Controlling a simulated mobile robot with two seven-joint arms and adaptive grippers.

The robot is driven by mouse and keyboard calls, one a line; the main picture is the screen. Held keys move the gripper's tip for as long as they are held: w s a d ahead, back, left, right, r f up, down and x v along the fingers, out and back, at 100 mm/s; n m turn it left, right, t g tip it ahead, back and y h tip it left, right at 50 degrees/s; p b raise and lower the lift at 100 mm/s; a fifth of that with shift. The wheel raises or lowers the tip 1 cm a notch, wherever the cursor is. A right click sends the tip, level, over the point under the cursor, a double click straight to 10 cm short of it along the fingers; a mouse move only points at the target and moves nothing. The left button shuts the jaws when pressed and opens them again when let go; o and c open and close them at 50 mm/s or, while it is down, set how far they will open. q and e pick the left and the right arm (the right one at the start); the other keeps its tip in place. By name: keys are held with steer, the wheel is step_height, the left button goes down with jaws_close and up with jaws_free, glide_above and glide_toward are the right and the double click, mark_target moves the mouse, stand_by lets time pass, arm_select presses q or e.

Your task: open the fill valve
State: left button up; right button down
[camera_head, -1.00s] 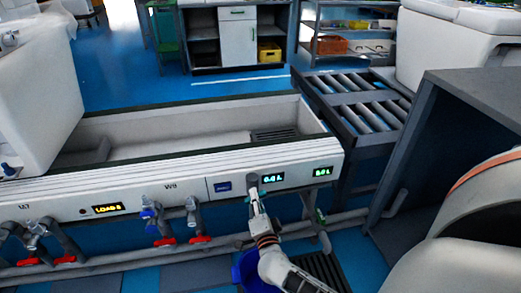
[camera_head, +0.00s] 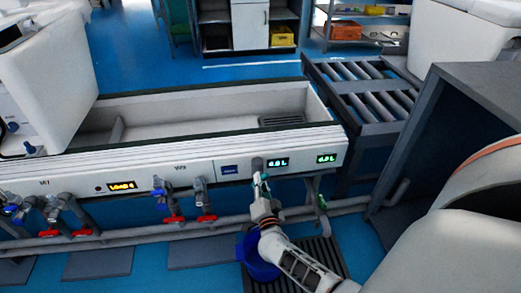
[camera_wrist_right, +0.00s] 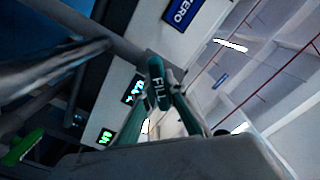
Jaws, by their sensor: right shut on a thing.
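The fill valve is on the front panel of the long white test bench (camera_head: 225,148), beside two green displays. Its grey body (camera_head: 257,164) shows just above my right gripper (camera_head: 261,184). In the right wrist view, the dark teal handle marked FILL (camera_wrist_right: 158,84) sits between the teal fingers of my right gripper (camera_wrist_right: 160,100). That gripper is shut on the handle, and the grey valve stem runs up behind it. The handle's exact turn is hard to judge. My left gripper is not in view.
A blue bucket (camera_head: 262,262) stands below the valve, partly behind my right arm. Pipes with red-handled valves (camera_head: 205,217) run along the bench front. A green-handled valve (camera_head: 322,202) is to the right. A roller conveyor (camera_head: 365,95) and a dark cabinet (camera_head: 450,130) stand further right.

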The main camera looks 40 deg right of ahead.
steer(key=c, duration=2.1)
jaws_free()
steer(key=shift+c, duration=0.2)
steer(key=shift+o, duration=0.8)
